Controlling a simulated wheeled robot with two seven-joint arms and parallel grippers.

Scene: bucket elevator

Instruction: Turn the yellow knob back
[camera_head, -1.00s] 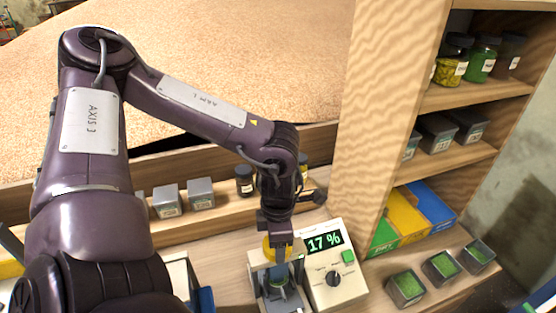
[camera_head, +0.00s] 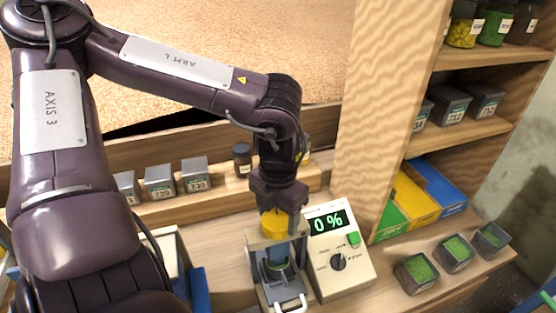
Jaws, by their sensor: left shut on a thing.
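The yellow knob (camera_head: 274,224) sits on top of a small press-like device (camera_head: 277,262) with a grey frame and a light handle at its front. My left gripper (camera_head: 275,208) comes down from above and is shut on the yellow knob; its fingers partly hide the knob's top. Beside the device on the right, a cream meter box (camera_head: 340,272) shows "0 %" on its display (camera_head: 328,222). The box has a black dial (camera_head: 338,263) and a green button (camera_head: 353,239). My right gripper does not show.
Several small grey labelled containers (camera_head: 160,183) and a dark jar (camera_head: 242,158) stand on a ledge behind. On the right are open boxes of green material (camera_head: 416,272), coloured trays (camera_head: 412,205) and a wooden shelf (camera_head: 470,135) with jars. A wooden post (camera_head: 375,110) rises behind the meter.

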